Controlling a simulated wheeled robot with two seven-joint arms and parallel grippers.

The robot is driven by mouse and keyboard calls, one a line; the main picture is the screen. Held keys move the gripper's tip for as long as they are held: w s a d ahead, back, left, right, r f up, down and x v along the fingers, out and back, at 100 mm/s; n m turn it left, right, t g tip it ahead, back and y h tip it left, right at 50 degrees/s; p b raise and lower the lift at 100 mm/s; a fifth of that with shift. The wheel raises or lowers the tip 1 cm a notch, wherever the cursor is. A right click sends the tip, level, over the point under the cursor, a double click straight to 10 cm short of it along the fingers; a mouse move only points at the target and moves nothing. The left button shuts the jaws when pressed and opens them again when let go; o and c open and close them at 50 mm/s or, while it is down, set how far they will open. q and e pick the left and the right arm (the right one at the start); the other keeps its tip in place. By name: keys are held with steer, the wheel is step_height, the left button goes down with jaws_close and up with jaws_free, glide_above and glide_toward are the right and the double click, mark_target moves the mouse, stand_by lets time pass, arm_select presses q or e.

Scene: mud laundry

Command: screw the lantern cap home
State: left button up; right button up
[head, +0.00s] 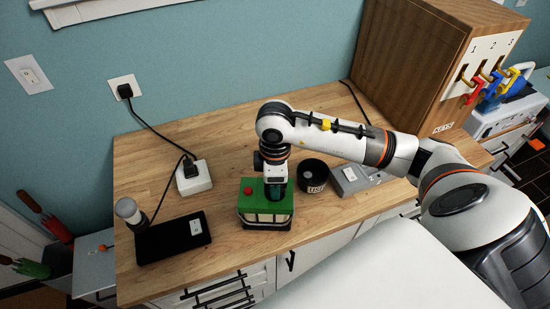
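The lantern (264,216) stands on the wooden worktop near its front edge. It has a green top with a red button (248,191) and a pale body with dark bars. My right gripper (274,193) points straight down onto the right part of the lantern's green top. A dark teal piece shows at its fingertips. I cannot tell whether this is the lantern cap or part of the fingers, nor whether the fingers are closed. My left gripper is not in view.
A black round container (312,176) and a grey switch box (350,179) stand right of the lantern. A black tablet-like device (173,238), a white-topped cylinder (130,212) and a white socket block (194,178) with a cable lie left. A wooden key cabinet (420,60) stands back right.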

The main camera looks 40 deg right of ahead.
steer(key=shift+s+m+p, duration=0.15)
steer(key=shift+m+p, duration=0.55)
steer(key=shift+p, duration=0.95)
steer(key=shift+a+f, duration=0.15)
steer(key=shift+f, duration=0.05)
steer(key=shift+m, duration=0.5)
steer(key=o, duration=1.1)
steer(key=shift+d, duration=0.2)
steer(key=shift+r, duration=0.1)
steer(key=shift+c, duration=0.4)
steer(key=c, duration=0.3)
steer(key=shift+c, duration=0.2)
